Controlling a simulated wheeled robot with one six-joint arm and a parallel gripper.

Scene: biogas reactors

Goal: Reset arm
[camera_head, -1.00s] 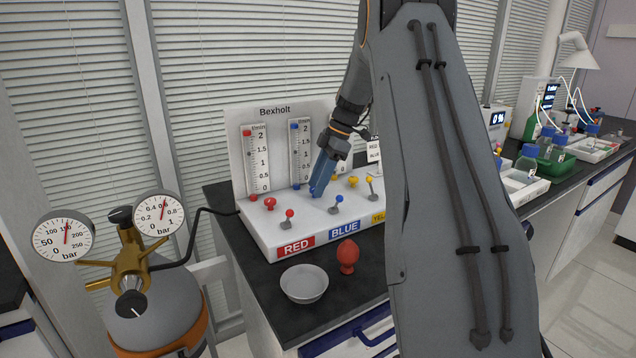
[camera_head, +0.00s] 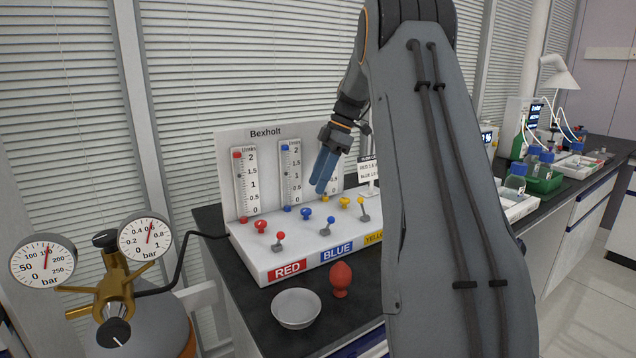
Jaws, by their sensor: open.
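My gripper (camera_head: 322,184) has blue fingers and hangs in the air in front of the white Bexholt flow panel (camera_head: 262,262). It appears above the panel's base, near the yellow knob, and looks empty. The gap between its fingers is small in this view. My arm comes down from the top and hides the right part of the panel.
The panel carries a red knob (camera_head: 260,226), a blue knob (camera_head: 306,213) and small levers. A grey bowl (camera_head: 296,309) and a red bulb (camera_head: 341,279) stand on the black bench. A gas cylinder with two gauges (camera_head: 43,262) is at left. Bottles (camera_head: 516,178) stand at right.

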